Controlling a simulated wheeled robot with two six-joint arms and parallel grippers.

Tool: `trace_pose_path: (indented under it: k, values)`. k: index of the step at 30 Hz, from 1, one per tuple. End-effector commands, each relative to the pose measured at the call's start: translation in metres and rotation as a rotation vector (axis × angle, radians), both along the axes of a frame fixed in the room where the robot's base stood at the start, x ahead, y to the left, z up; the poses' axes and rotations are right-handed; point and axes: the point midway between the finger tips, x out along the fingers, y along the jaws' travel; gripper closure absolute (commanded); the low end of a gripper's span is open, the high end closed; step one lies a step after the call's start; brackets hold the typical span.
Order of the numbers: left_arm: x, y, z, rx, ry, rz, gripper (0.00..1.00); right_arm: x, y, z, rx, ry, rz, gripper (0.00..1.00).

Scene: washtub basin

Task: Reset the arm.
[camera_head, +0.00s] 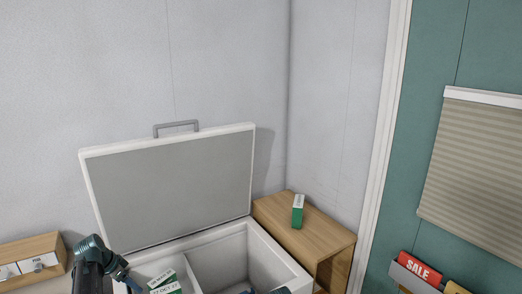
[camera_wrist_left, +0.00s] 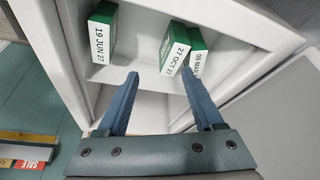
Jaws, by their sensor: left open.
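My left gripper (camera_head: 128,284) is low at the left in the head view, over the near left part of an open white chest (camera_head: 285,262). In the left wrist view its two blue fingers (camera_wrist_left: 160,74) are spread apart with nothing between them. Beyond the fingertips lie green-and-white boxes in the chest: one marked 27 OCT 27 (camera_wrist_left: 174,48), one beside it partly hidden (camera_wrist_left: 197,62), and one marked 19 JUN 27 (camera_wrist_left: 101,34) to the left. Small dark bits at the bottom edge of the head view may be my right gripper; its jaws cannot be made out.
The chest's lid (camera_head: 175,190) stands open against the wall. A wooden side cabinet (camera_head: 325,232) at right holds a green-and-white box (camera_head: 298,211). A wooden unit with dials (camera_head: 32,262) stands at left. A red SALE sign (camera_head: 418,268) is at lower right.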

Motion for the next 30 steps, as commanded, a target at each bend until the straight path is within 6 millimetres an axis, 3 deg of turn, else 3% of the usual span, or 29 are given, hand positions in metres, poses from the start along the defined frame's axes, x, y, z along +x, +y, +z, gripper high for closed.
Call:
trace_pose_path:
  k: [11, 19, 23, 27, 30]
  values:
    - [-0.01, -0.067, -0.01, -0.001, 0.073, 0.013, 0.31, 0.0, 0.0, -0.006, 0.0, 0.0, 0.0, 0.5]
    - [-0.037, -0.155, -0.024, 0.02, 0.171, 0.046, 0.31, 0.0, 0.0, -0.015, 0.0, 0.0, 0.0, 0.5]
    - [-0.066, -0.215, -0.034, 0.053, 0.236, 0.077, 0.31, 0.0, 0.0, -0.021, 0.0, 0.0, 0.0, 0.5]
    - [-0.116, -0.285, -0.046, 0.119, 0.307, 0.13, 0.31, 0.0, 0.0, -0.03, 0.0, 0.0, 0.0, 0.5]
    - [-0.152, -0.322, -0.052, 0.17, 0.338, 0.176, 0.31, 0.0, 0.0, -0.035, 0.0, 0.0, 0.0, 0.5]
